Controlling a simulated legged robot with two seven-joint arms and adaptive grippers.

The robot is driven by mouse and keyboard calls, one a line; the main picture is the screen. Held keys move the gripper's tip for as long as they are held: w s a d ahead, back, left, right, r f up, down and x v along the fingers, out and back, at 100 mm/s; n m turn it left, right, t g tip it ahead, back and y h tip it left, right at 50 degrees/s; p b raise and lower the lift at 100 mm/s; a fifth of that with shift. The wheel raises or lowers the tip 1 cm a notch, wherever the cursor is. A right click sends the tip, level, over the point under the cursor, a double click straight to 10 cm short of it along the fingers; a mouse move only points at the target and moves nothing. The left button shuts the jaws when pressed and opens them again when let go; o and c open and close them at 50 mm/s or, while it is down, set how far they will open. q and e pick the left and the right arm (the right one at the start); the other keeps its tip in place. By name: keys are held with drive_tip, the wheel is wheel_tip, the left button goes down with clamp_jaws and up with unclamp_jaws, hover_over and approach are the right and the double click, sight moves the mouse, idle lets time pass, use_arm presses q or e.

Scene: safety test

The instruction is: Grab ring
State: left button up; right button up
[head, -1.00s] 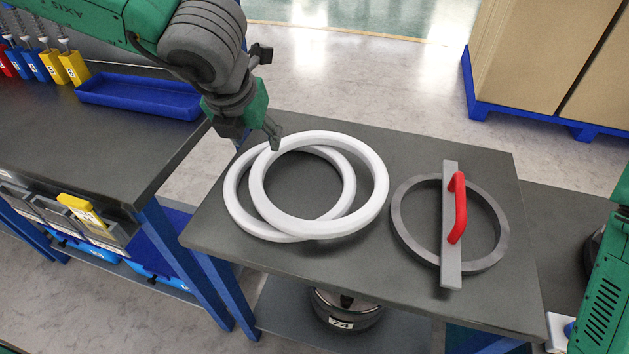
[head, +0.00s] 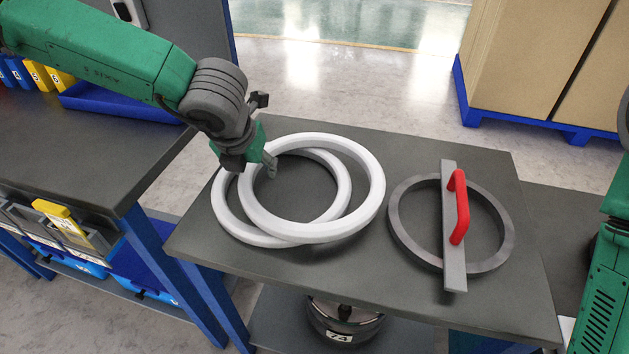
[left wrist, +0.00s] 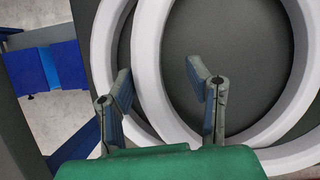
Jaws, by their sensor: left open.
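Two white rings lie overlapping on the dark table (head: 420,140). The upper white ring (head: 372,200) rests partly on the lower white ring (head: 226,222), which is shifted to the left. My left gripper (head: 258,172) is at the left side of the rings, pointing down. In the left wrist view, its two fingers (left wrist: 158,85) are spread apart, with the upper white ring's band (left wrist: 147,75) showing between them and nothing gripped. Contact with the ring cannot be told. A grey ring (head: 402,240) with a flat bar and red handle (head: 459,207) lies to the right. My right gripper is not in view.
A workbench with a blue tray (head: 110,103) and a yellow-topped bin (head: 62,222) stands at the left. A round metal pot (head: 345,322) sits under the table. Cardboard boxes on a blue pallet (head: 530,130) stand at the back right.

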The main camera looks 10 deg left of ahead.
use_arm(q)
drive_tip(key=shift+a, duration=0.4)
clamp_jaws()
drive_tip(key=shift+d, duration=0.1)
drive_tip(key=shift+d, duration=0.1)
